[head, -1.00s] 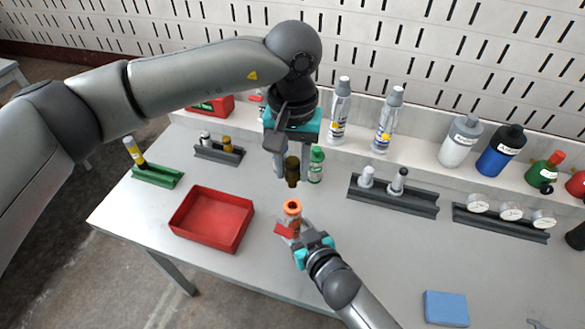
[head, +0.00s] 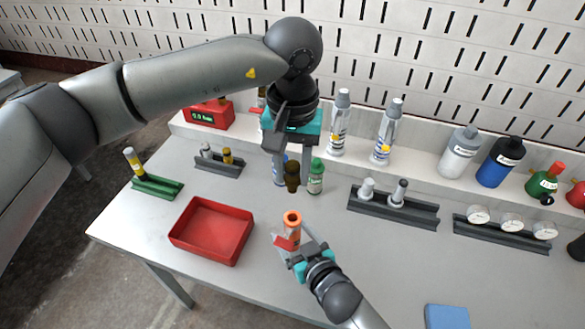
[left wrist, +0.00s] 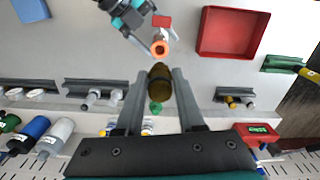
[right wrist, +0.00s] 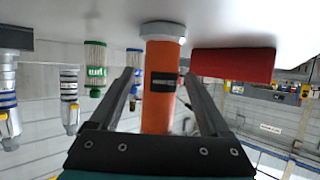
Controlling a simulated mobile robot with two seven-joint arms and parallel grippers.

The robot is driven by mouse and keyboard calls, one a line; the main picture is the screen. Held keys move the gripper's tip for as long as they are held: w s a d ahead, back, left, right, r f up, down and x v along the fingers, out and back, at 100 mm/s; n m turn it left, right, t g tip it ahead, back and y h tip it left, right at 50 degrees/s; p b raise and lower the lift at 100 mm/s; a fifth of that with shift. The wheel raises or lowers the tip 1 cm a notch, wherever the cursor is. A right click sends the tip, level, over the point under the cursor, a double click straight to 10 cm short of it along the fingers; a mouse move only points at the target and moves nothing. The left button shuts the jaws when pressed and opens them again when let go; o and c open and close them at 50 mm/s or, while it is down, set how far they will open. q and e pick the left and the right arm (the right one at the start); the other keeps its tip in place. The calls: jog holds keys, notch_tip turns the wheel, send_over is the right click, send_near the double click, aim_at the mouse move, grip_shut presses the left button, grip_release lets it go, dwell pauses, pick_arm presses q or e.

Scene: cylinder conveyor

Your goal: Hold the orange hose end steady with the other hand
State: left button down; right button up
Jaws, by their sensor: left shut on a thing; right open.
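The orange hose end (head: 292,219) stands upright on the table, its open top facing up. In the right wrist view the orange hose end (right wrist: 159,105) shows a dark band and a pale collar at the table. My right gripper (head: 297,240) is open with its fingers on either side of it; I cannot see clear contact. My left gripper (head: 291,170) points down, shut on a dark brass cylinder (head: 292,178). In the left wrist view the brass cylinder (left wrist: 160,80) is between the fingers, apart from the orange end (left wrist: 160,48). A small red piece (head: 287,243) shows beside the orange end.
A red tray (head: 240,241) lies left of the hose end. A green bottle (head: 316,178) stands close to the brass cylinder. Behind are racks (head: 420,214) with fittings and a shelf of bottles. A blue block (head: 447,316) lies front right; the table between is clear.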

aim_at(293, 166)
pick_arm(q)
jog(key=shift+r, duration=0.3)
jog(key=shift+r+p, duration=1.15)
jog(key=shift+r, duration=1.1)
pick_arm(e)
jog(key=r+v, duration=0.1)
jog(key=v, duration=1.2)
jog(key=shift+w+r, duration=0.35)
jog(key=shift+w, duration=0.05)
pick_arm(q)
jog(key=shift+s+f, duration=0.1)
pick_arm(e)
jog(key=shift+s+a, duration=0.1)
